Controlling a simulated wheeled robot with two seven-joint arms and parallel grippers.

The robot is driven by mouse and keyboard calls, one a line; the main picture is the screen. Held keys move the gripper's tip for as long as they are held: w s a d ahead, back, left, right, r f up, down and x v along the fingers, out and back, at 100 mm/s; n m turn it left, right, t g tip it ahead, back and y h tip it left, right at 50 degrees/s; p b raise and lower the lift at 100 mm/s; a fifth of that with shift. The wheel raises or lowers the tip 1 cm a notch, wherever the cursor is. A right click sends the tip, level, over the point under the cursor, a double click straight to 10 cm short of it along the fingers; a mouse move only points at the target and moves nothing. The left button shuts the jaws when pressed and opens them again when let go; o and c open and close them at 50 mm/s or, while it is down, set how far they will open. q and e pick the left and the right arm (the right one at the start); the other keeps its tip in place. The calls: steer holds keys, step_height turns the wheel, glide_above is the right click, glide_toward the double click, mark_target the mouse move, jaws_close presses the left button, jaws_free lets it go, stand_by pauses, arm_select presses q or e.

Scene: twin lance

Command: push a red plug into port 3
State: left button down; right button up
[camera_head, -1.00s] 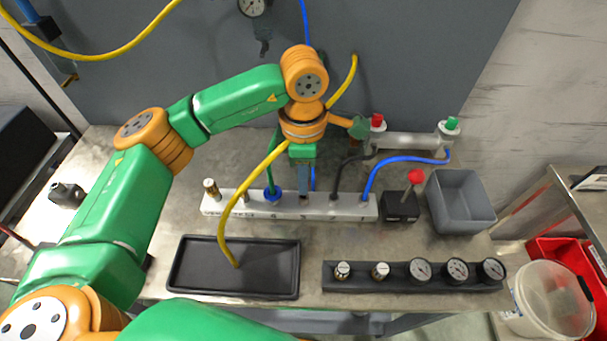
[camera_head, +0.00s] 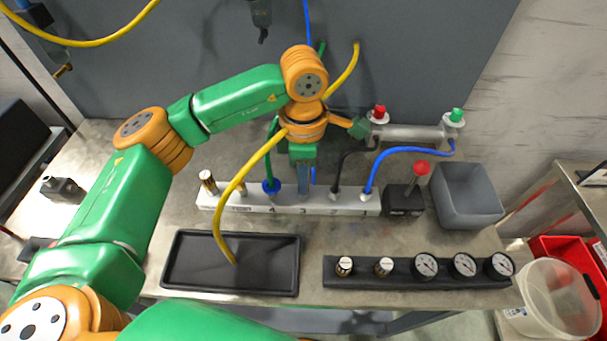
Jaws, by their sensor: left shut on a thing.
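The white port block (camera_head: 225,201) stands across the middle of the table, with numbers on its front face. Port 3 lies near its middle, under my left gripper (camera_head: 304,188). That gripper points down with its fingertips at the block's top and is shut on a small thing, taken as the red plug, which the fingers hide. I cannot tell how deep it sits in the port. Left of it a blue collar with a green hose (camera_head: 271,187) is in port 4. A black hose (camera_head: 337,180) and a blue hose (camera_head: 373,172) enter ports 2 and 1. My right gripper is not in view.
A black tray (camera_head: 175,280) lies in front of the block, with a yellow hose crossing above it. A black gauge rail (camera_head: 400,280) is at the front right. A red-knobbed black box (camera_head: 403,203) and a grey bin (camera_head: 467,200) stand right of the block.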

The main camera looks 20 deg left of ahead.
arm_select(q)
steer(key=c, duration=0.7)
jaws_free()
step_height(320, 180, up, 7)
steer(key=shift+r+b, duration=0.1)
steer(key=shift+b, duration=0.2)
